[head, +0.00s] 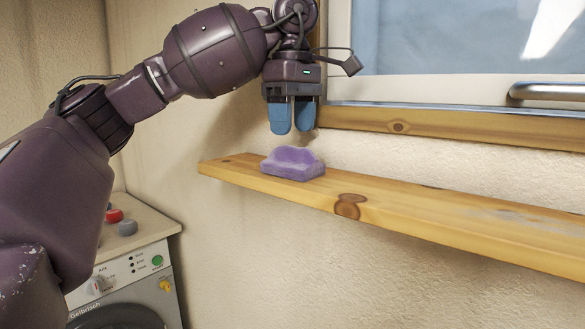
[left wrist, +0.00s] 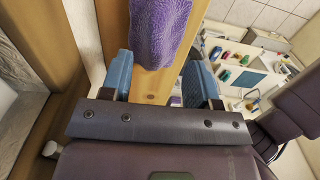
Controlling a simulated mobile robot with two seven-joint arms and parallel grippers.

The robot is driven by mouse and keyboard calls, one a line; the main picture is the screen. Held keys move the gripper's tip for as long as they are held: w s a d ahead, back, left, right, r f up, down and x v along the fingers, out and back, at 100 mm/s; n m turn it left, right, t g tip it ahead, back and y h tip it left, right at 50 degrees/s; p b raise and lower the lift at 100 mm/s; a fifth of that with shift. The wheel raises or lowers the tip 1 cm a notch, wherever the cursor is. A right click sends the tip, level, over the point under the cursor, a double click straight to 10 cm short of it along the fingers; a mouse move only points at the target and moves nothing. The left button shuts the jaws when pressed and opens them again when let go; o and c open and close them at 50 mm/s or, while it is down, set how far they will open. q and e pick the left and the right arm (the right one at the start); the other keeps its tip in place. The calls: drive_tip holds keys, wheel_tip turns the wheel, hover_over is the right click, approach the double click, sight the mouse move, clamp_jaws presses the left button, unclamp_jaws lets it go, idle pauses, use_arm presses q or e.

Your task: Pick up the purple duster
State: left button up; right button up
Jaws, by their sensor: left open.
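The purple duster (head: 292,164) lies on a narrow wooden shelf (head: 430,215) below the window, near the shelf's left end. My left gripper (head: 292,130) points down just above the duster, with its blue fingers apart and nothing between them in the head view. In the left wrist view the duster (left wrist: 158,30) shows at the top, ahead of the two blue fingertips (left wrist: 157,78), with the shelf (left wrist: 150,88) beneath it. The fingers appear clear of the duster. My right gripper is not in view.
A window with a wooden sill (head: 440,130) and a metal handle (head: 546,91) is behind the shelf. A washing machine (head: 135,275) with small red and grey items on top stands below left. The shelf is clear right of the duster. Cluttered items on a white surface (left wrist: 240,70) show farther off.

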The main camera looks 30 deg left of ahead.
sight(293, 146)
use_arm(q)
drive_tip(key=f, duration=0.4)
drive_tip(key=shift+w+a, duration=0.25)
drive_tip(key=shift+f, duration=0.45)
drive_tip(key=c, duration=1)
drive_tip(key=shift+r, duration=0.15)
wheel_tip(293, 146, up, 10)
drive_tip(key=shift+f+p, duration=0.1)
drive_tip(key=shift+p, duration=1)
